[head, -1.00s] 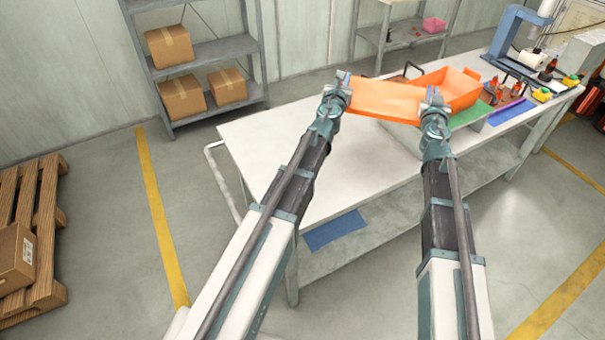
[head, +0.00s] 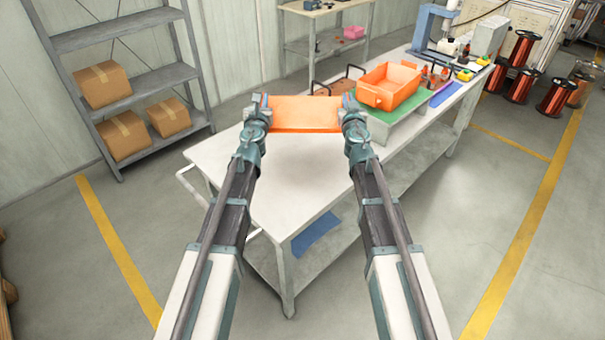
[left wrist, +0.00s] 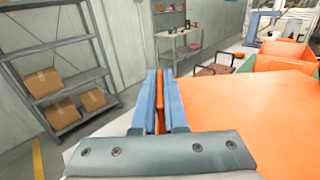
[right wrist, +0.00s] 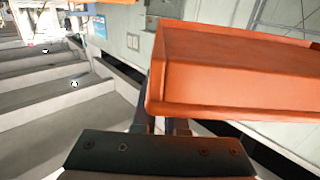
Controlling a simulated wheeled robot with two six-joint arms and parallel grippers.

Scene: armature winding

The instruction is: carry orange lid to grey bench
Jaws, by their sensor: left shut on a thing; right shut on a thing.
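The orange lid (head: 305,115), a flat panel, is held level between my two grippers above the near end of the long pale grey-white bench (head: 300,170). My left gripper (head: 260,106) is shut on its left end, and my right gripper (head: 350,104) is shut on its right end. In the left wrist view the lid (left wrist: 245,115) spreads to the right of the jaws (left wrist: 160,95). In the right wrist view the lid (right wrist: 235,85) shows its rim above the jaws, whose tips are partly hidden. Another grey bench (head: 320,10) stands behind.
An open orange box (head: 392,86) sits on a green mat on the long bench, beyond the lid to the right. A blue press (head: 432,30) and small parts stand farther along. Grey shelves with cartons (head: 103,84) stand left. The bench's near end is clear.

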